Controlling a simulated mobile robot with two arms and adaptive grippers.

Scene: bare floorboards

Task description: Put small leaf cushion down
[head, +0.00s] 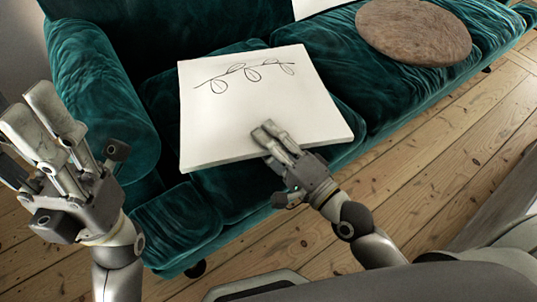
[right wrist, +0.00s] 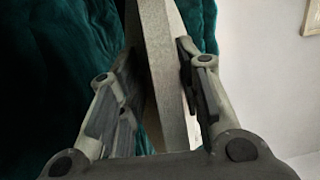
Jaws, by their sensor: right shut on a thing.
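The small leaf cushion (head: 235,120) is a flat white square with a black leaf sprig drawn on it. In the head view it lies over the seat of the teal sofa (head: 395,100); whether it touches the seat is unclear. My right gripper (head: 270,138) is shut on its near edge. In the right wrist view the cushion's grey side (right wrist: 163,75) stands between the two fingers of my right gripper (right wrist: 160,95). My left gripper (head: 45,122) is raised at the left, apart from the sofa, with nothing visible in it; its finger gap is unclear.
A round brown cushion (head: 415,32) lies on the seat to the right. Part of another white thing (head: 312,7) shows at the top edge. The sofa's left armrest (head: 105,95) stands beside the leaf cushion. Bare floorboards (head: 445,135) are clear in front.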

